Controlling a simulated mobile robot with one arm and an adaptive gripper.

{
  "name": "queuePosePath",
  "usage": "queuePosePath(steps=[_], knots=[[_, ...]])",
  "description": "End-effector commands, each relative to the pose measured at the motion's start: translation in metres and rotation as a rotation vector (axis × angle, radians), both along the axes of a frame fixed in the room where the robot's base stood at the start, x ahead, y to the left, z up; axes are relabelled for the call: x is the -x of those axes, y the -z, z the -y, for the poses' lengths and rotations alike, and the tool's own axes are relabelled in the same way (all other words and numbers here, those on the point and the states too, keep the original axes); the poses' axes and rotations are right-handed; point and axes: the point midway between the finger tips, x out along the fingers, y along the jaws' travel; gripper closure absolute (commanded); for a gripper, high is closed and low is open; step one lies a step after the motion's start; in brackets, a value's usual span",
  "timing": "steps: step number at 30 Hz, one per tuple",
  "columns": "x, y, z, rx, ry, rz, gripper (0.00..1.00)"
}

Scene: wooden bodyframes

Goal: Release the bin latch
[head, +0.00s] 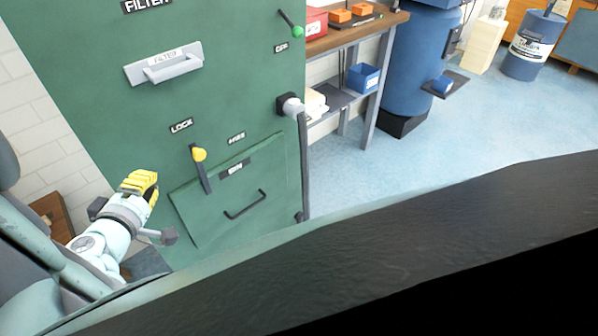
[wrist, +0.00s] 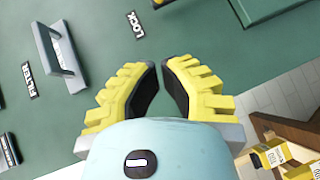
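The bin latch (head: 200,169) is a dark lever with a yellow knob at its top, on the green cabinet face under a LOCK label (head: 181,126). It leans slightly and overlaps the upper left of the bin door (head: 235,195), which sits flush and has a dark pull handle (head: 245,204). My gripper (head: 143,180), with yellow fingers, is left of the latch in the head view, apart from it. In the wrist view the fingers (wrist: 161,77) are empty with a narrow gap between the tips. The LOCK label (wrist: 135,24) shows beyond them; the latch knob is not visible there.
A filter handle (head: 172,67) is higher on the cabinet. A green-knobbed lever (head: 292,24) and a grey knob (head: 292,106) are at its right side. A workbench (head: 350,36) stands behind. Yellow items (wrist: 272,150) show on the right in the wrist view.

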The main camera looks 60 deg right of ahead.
Motion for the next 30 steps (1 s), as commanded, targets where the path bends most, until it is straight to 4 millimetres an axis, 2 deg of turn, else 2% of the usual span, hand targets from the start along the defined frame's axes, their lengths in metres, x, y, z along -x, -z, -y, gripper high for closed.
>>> queuePosePath(steps=[9, 23, 30], knots=[[-0.019, 0.007, 0.036, 0.000, 0.012, -0.002, 1.00], [-0.046, 0.020, 0.078, -0.001, 0.009, -0.002, 1.00], [-0.039, 0.028, 0.104, 0.001, 0.008, -0.001, 1.00]])
